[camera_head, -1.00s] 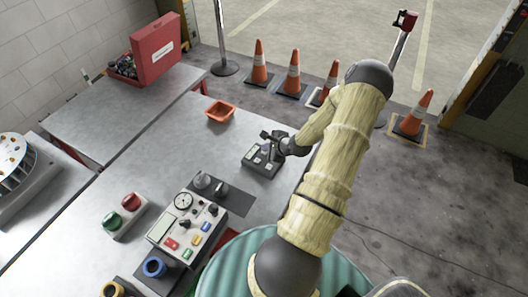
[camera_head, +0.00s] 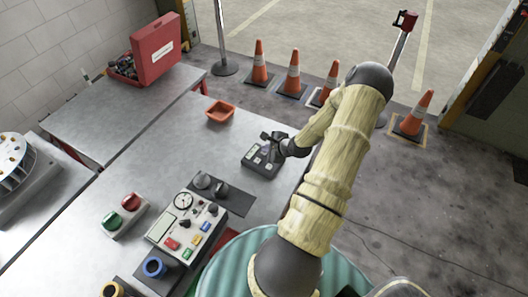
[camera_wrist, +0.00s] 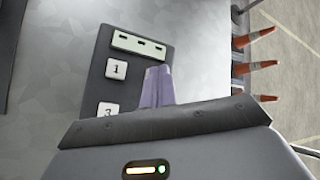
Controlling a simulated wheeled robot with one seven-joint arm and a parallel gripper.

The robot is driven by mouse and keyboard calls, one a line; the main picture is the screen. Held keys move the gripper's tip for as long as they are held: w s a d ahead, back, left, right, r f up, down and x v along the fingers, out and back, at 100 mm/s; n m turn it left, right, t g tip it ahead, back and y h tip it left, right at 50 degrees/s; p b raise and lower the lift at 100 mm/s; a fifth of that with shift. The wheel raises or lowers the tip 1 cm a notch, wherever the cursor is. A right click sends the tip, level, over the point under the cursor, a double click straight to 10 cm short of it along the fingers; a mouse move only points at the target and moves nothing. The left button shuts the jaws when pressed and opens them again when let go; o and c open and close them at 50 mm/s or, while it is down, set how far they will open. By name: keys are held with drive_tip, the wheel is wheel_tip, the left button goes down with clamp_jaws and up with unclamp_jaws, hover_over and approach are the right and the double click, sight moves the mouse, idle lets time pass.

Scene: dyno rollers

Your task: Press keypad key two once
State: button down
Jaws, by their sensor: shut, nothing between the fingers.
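The keypad (camera_head: 254,166) is a dark box on the grey metal table, below my gripper (camera_head: 267,146). In the wrist view the keypad (camera_wrist: 92,90) has a pale display strip (camera_wrist: 139,43) with three dark marks. White key 1 (camera_wrist: 116,69) and key 3 (camera_wrist: 107,109) show in its left column. My gripper (camera_wrist: 158,72) is shut and empty, its purple-grey fingers over the right column beside key 1. Key two is not visible; the fingers and gripper body cover that side. I cannot tell whether the tips touch the keypad.
An orange tray (camera_head: 220,111) sits behind the keypad. A control panel (camera_head: 187,228) with a gauge, knobs and coloured buttons is nearer, beside a red and green button box (camera_head: 125,215). Bare table lies left of the keypad. Traffic cones (camera_head: 293,75) stand on the floor beyond.

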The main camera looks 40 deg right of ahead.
sight(266, 154)
idle(0.5)
drive_tip(key=shift+r+p, duration=0.65)
drive_tip(key=shift+p, duration=0.2)
wheel_tip(266, 154, up, 5)
drive_tip(key=p, duration=0.4)
drive_tip(key=shift+p, duration=0.3)
idle(0.5)
